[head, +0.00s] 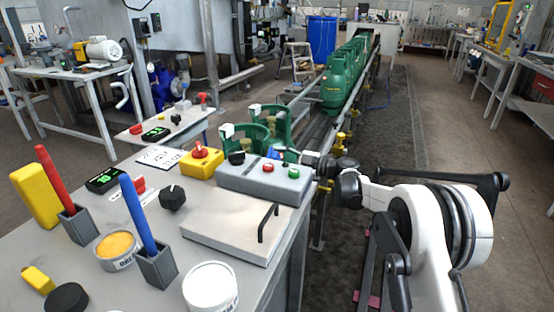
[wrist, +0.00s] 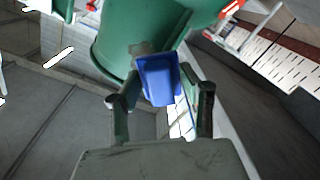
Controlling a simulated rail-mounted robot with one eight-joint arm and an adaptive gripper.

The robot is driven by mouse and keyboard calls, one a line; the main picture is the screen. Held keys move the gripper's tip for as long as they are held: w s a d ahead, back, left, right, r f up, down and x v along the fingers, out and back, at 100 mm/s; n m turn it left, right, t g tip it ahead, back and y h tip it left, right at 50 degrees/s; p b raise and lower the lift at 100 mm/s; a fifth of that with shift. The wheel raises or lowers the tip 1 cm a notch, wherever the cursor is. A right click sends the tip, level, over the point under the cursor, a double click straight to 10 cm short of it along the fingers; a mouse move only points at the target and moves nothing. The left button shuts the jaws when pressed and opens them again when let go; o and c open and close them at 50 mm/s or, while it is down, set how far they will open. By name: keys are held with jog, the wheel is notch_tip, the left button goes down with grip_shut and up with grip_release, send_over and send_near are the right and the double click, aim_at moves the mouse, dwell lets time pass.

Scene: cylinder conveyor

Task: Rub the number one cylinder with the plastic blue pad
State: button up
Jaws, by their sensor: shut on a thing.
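My gripper (wrist: 160,92) is shut on the blue plastic pad (wrist: 158,82), which sits between the two fingers in the wrist view. A large green cylinder (wrist: 125,30) fills the top of that view, just beyond the pad. A pale grey patch shows on its wall beside the pad's upper edge. The pad overlaps the cylinder's lower wall in the picture; I cannot tell whether they touch.
More green cylinders (head: 338,82) line the conveyor behind. The grey control box (head: 262,182) with red and green buttons stands at the bench's edge, close to my arm. The bench (head: 150,285) holds a yellow block, brushes in holders and tins.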

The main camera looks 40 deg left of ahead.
jog(key=shift+x, duration=0.95)
jog(key=shift+w, duration=0.1)
jog(key=shift+w+a+b, duration=0.15)
jog(key=shift+w+b, duration=0.05)
jog(key=shift+w, duration=0.45)
jog(key=shift+w+a+b, duration=0.15)
jog(key=shift+w+a, duration=0.05)
jog(key=shift+w, duration=0.5)
jog(key=w, duration=0.1)
jog(key=w+a, duration=0.1)
jog(key=w, duration=0.1)
jog(key=shift+b, duration=0.4)
jog(key=shift+s, duration=0.1)
jog(key=shift+s+d, duration=0.3)
jog(key=shift+s, duration=0.7)
jog(key=shift+s+d, duration=0.25)
jog(key=shift+s, duration=0.7)
jog(key=shift+s+d, duration=0.3)
jog(key=shift+s, duration=0.7)
